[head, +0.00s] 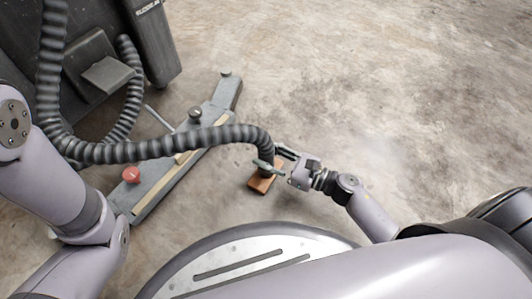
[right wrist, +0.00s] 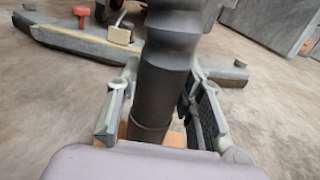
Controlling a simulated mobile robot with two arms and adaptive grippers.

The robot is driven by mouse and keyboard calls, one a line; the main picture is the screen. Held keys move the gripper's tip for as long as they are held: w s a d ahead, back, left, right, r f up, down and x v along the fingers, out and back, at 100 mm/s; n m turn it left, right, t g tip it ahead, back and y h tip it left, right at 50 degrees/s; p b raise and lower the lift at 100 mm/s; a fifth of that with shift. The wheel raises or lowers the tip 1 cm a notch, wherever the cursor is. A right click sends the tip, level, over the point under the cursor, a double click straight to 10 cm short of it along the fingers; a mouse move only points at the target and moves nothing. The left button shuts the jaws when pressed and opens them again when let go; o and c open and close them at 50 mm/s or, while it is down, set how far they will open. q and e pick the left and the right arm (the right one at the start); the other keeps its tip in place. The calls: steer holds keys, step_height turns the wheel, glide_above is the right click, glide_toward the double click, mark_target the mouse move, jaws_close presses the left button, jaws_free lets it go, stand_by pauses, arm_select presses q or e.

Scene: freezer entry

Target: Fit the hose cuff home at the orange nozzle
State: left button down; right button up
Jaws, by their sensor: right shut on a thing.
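The ribbed grey hose (head: 170,149) arches from the left and bends down at its right end into a smooth dark cuff (right wrist: 160,95). My right gripper (head: 271,159) is shut on the cuff, one finger on each side of it in the right wrist view. The orange nozzle (head: 262,185) shows as an orange-brown piece low at the floor, just below the gripper. In the right wrist view only slivers of orange show beside the cuff's lower end. The cuff hides the join, so I cannot tell how far it sits on the nozzle. My left gripper is out of view.
A long grey bar (head: 170,180) with a red knob (head: 131,174) and dark knobs lies on the floor left of the nozzle. A dark machine (head: 100,70) stands at the upper left. The concrete floor (head: 400,90) to the right and beyond is clear.

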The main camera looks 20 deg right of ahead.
steer(key=shift+w+a+f, duration=0.1)
steer(key=shift+a+f, duration=0.1)
steer(key=shift+f, duration=0.15)
steer(key=o, duration=1.3)
steer(key=shift+d, duration=0.2)
steer(key=v, duration=0.8)
